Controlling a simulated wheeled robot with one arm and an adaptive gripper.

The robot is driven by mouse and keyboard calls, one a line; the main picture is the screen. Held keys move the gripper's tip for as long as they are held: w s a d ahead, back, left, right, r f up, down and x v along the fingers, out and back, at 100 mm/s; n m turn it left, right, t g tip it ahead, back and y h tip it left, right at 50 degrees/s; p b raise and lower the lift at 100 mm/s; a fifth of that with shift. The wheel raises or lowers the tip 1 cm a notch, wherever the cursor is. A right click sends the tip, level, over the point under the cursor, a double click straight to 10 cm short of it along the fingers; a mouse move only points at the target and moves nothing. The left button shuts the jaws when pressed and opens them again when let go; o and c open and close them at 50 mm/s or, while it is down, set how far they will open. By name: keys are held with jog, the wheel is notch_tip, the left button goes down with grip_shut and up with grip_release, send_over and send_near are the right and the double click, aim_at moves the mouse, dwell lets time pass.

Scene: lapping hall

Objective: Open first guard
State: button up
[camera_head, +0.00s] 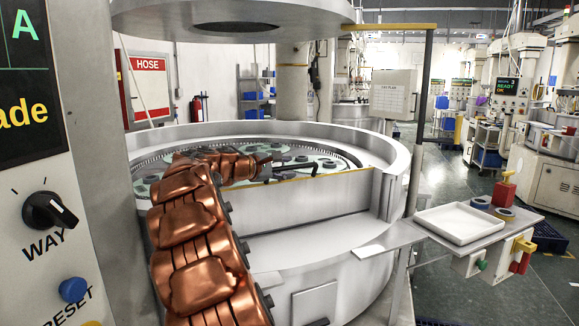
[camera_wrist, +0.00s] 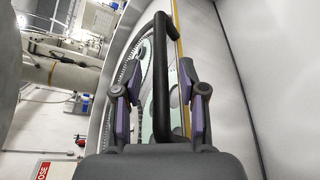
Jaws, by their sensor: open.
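The guard is a pale panel with a yellow top edge (camera_head: 325,197) at the front of the round lapping machine. It stands upright across the opening in the rim. A black bar handle (camera_wrist: 160,62) sits by the yellow edge, and part of it shows in the head view (camera_head: 312,169). My gripper (camera_wrist: 161,85) is open, with one purple-padded finger on each side of the handle. Gaps show between the handle and both fingers. In the head view my gripper (camera_head: 267,172) is small and partly hidden by my copper arm.
The round machine rim (camera_head: 230,131) surrounds a plate with several dark parts. The upper head (camera_head: 240,15) hangs above. At right, a side shelf holds a white tray (camera_head: 465,222) beside a post. A control panel (camera_head: 40,240) stands close at left.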

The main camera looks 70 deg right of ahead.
jog(key=shift+x, duration=0.8)
jog(key=shift+c, duration=0.3)
grip_shut()
